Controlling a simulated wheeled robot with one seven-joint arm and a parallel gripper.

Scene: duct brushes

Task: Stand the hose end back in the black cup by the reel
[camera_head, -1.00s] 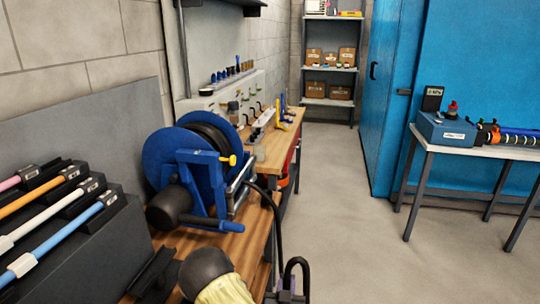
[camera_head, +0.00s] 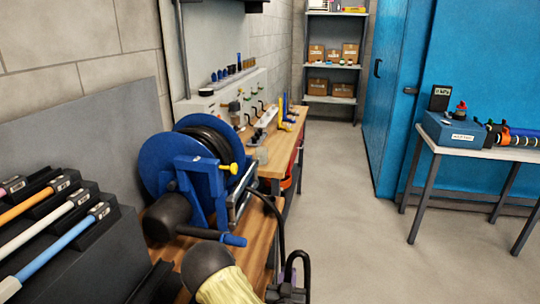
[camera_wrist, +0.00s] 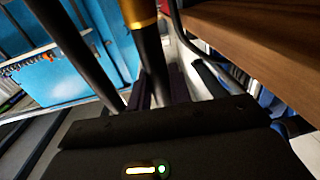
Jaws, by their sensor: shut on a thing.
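The black hose (camera_head: 279,222) runs from the blue reel (camera_head: 157,160) over the bench's front edge and down. A bent black loop (camera_head: 298,257) shows just above my gripper (camera_head: 288,291) at the bottom of the head view. In the wrist view my gripper (camera_wrist: 158,92) is shut on the black hose (camera_wrist: 153,58), which has a brass-coloured ring (camera_wrist: 139,12) at the top edge. Another dark length (camera_wrist: 70,40) slants past on the left. The held part is off the bench, beside its front edge. I cannot make out the black cup in either view.
The wooden bench (camera_head: 258,258) lies left of my gripper. A rack of coloured rods (camera_head: 60,245) stands at lower left. A side table (camera_head: 505,151) with a blue box (camera_head: 455,130) stands at right. The floor (camera_head: 345,210) between is clear.

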